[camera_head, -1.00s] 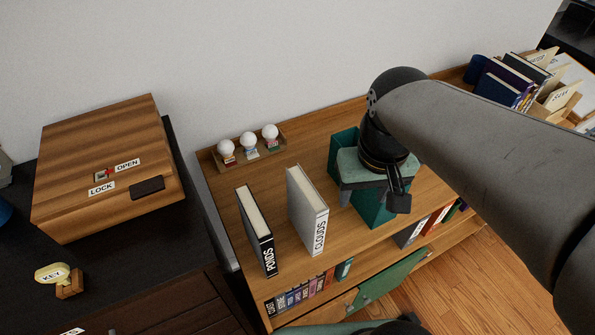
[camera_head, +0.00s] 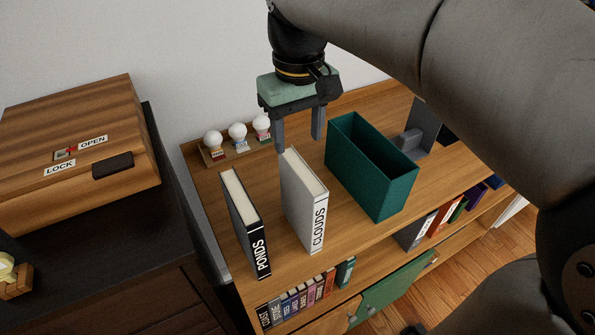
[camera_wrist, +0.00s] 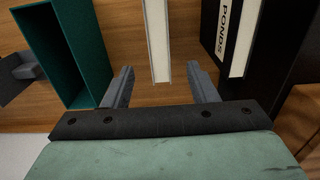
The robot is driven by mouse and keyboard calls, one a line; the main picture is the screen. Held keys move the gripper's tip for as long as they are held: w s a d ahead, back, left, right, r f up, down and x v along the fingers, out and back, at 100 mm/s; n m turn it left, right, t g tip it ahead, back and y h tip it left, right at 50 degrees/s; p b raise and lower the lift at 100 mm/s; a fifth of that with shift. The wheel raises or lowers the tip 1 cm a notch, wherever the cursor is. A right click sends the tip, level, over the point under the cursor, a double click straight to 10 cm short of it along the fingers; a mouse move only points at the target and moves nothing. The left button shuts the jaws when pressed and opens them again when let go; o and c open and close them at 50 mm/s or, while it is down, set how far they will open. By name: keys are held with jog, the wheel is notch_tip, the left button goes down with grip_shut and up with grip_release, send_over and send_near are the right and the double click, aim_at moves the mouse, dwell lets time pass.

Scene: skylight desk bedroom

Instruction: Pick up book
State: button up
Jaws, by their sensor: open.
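A white book labelled CLOUDS (camera_head: 304,200) stands upright on the wooden shelf top. A black book labelled PONDS (camera_head: 245,224) stands upright to its left, with a gap between them. My gripper (camera_head: 301,137) is open and empty, above the far end of the CLOUDS book. In the wrist view, the pale top of the CLOUDS book (camera_wrist: 157,40) lies between the lines of my two fingers (camera_wrist: 162,83), ahead of the gripper. The PONDS book (camera_wrist: 212,30) is to the right there. Whether a finger touches the CLOUDS book cannot be told.
An open green box (camera_head: 371,170) stands right of the CLOUDS book. A rack with white balls (camera_head: 239,147) is at the back left. A grey bookend (camera_head: 421,130) is beyond the box. A wooden box (camera_head: 80,150) sits on the dark desk at left.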

aim_at(299, 165)
notch_tip(299, 165, down, 7)
jog(key=shift+r, duration=0.15)
jog(key=shift+s+d+f+p, duration=0.1)
jog(key=shift+s+f+p, duration=0.05)
jog(key=shift+f, duration=0.75)
jog(key=shift+s+d+f+p, duration=0.1)
jog(key=shift+s+f, duration=0.05)
jog(key=shift+f, duration=0.7)
jog(key=shift+s+d+f+p, duration=0.1)
jog(key=shift+s+f+p, duration=0.05)
jog(key=shift+f, duration=0.75)
grip_shut()
